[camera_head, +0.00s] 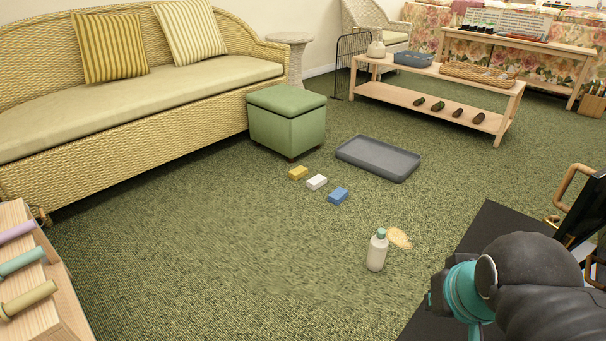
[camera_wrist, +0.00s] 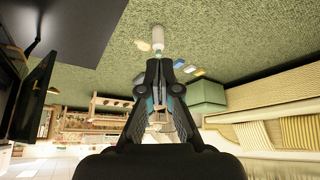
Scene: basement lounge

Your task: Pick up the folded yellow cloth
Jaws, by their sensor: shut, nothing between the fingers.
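The folded yellow cloth (camera_head: 298,172) is a small flat block on the green carpet, just in front of the green ottoman. A white folded piece (camera_head: 317,182) and a blue one (camera_head: 338,195) lie beside it in a slanting row. In the wrist view, which is upside down, my gripper (camera_wrist: 159,67) has its fingers together with nothing held. The yellow cloth shows small there (camera_wrist: 200,72), to the right of the fingers and well apart from them. In the head view my arm is at the lower right, far from the cloth.
A white bottle with a teal cap (camera_head: 376,252) stands on the carpet next to a tan spill (camera_head: 399,238). A grey tray (camera_head: 378,157) lies behind the cloths, near the green ottoman (camera_head: 287,122). A wicker sofa (camera_head: 130,150) lines the left. The carpet left of the bottle is clear.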

